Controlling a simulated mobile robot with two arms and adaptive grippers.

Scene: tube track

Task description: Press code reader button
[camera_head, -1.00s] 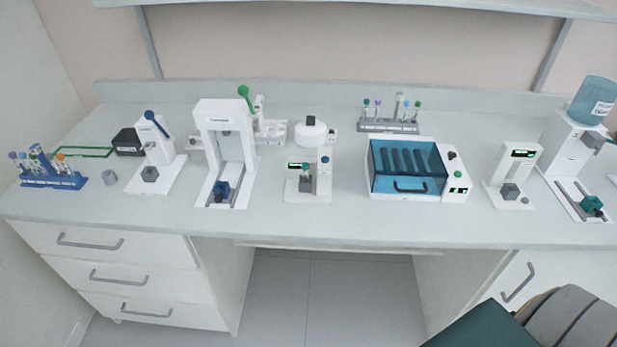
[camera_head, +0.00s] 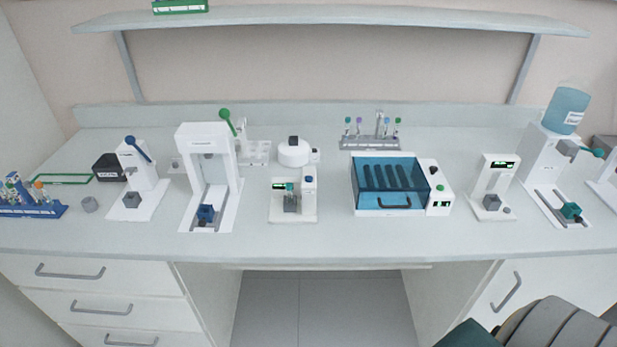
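No device carries a readable code reader label, so I cannot tell for certain which one it is. Neither gripper shows in the head view; nothing touches these devices.
A blue-lidded machine (camera_head: 400,182) stands between the two. A tall white press (camera_head: 208,150), blue tube rack (camera_head: 35,211) and blue-lever device (camera_head: 137,165) are left; a bottle dispenser (camera_head: 566,110) is right. A wall shelf (camera_head: 330,17) hangs above. The bench front is clear.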

